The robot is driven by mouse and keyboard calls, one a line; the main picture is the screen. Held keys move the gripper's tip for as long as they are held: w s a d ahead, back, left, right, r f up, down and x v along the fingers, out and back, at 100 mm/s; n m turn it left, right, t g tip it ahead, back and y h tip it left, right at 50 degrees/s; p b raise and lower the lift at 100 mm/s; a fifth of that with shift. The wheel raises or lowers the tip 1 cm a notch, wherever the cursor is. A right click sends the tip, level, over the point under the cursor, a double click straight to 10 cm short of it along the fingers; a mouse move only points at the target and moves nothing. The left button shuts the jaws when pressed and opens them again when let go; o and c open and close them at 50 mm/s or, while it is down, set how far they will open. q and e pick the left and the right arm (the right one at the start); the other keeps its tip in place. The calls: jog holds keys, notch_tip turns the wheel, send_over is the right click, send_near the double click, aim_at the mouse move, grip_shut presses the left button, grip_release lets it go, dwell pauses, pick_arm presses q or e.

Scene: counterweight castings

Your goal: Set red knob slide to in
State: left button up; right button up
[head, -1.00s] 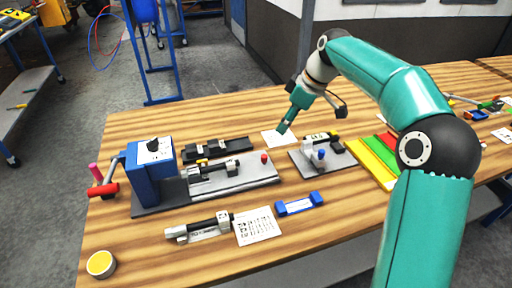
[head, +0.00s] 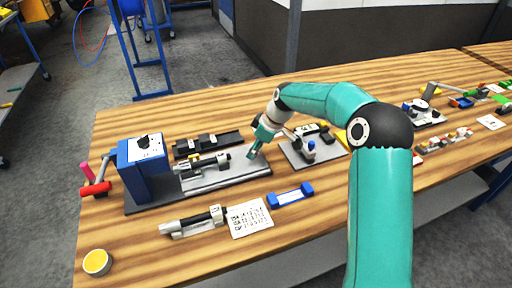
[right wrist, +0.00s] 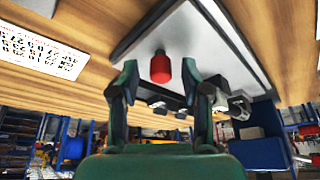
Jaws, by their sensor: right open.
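The red knob (right wrist: 160,68) stands on a pale grey slide plate (head: 229,174), which shows at the upper middle of the right wrist view (right wrist: 190,45). In the head view my right gripper hides the knob. My right gripper (head: 253,152) is over the right part of the plate. Its fingers are open, and in the right wrist view (right wrist: 160,76) the knob appears between the fingertips. I see no finger clearly touching it; I cannot tell how deep it sits between them. My left gripper is not in view.
A blue box with a dial (head: 147,165) and a red-handled crank stands at the plate's left end. A second fixture (head: 312,150) stands close to the right of my gripper. A blue holder (head: 290,195) and a printed card (head: 249,219) lie in front.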

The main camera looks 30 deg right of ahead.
jog(key=shift+w+a+f, duration=0.1)
jog(key=shift+f, duration=0.3)
grip_shut()
